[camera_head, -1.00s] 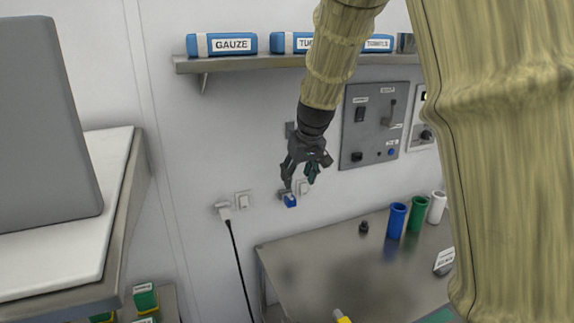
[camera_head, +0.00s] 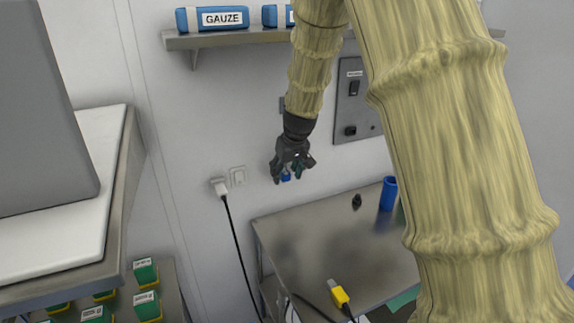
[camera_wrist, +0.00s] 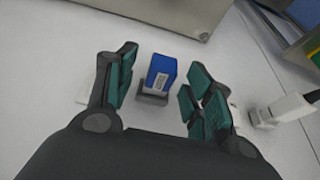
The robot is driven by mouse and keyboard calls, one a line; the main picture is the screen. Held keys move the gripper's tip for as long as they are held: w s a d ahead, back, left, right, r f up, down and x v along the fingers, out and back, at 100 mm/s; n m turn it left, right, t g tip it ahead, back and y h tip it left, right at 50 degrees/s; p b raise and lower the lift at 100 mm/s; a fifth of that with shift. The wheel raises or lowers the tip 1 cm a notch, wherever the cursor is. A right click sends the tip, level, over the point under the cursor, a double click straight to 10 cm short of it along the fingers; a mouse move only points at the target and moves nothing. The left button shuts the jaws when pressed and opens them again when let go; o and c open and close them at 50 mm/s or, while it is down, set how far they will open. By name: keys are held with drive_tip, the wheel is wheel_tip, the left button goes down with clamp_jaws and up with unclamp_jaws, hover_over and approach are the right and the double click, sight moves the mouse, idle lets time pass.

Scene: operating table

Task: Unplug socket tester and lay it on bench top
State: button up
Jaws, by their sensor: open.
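The socket tester (camera_wrist: 160,75) is a small blue block with a pale label, seated on a grey socket base on the wall. In the head view the tester (camera_head: 286,177) is mostly hidden behind my gripper (camera_head: 289,174). In the wrist view my gripper (camera_wrist: 161,95) is open, with its green-padded fingers on either side of the tester and gaps on both sides. The bench top (camera_head: 330,240) is a grey metal surface below and to the right of the socket.
A white plug (camera_head: 220,187) with a black cable sits left of the tester, beside a white switch (camera_head: 238,176). A blue cup (camera_head: 388,193) and a small dark object (camera_head: 356,201) stand on the bench. A yellow connector (camera_head: 339,294) lies near its front. The bench's left part is clear.

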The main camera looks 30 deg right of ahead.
drive_tip(key=shift+f, duration=0.2)
clamp_jaws()
idle(0.4)
drive_tip(key=shift+w+r+g+p, duration=0.15)
drive_tip(key=shift+g+p, duration=0.25)
drive_tip(key=shift+p, duration=0.95)
drive_tip(key=shift+s+a+p, duration=0.2)
drive_tip(key=shift+s+p, duration=0.5)
drive_tip(key=shift+s, duration=2)
idle(1.7)
drive_tip(key=shift+r, duration=0.15)
drive_tip(key=p+v, duration=0.5)
drive_tip(key=v, duration=0.2)
drive_tip(key=shift+r+p, duration=0.35)
drive_tip(key=shift+p, duration=0.05)
idle(0.4)
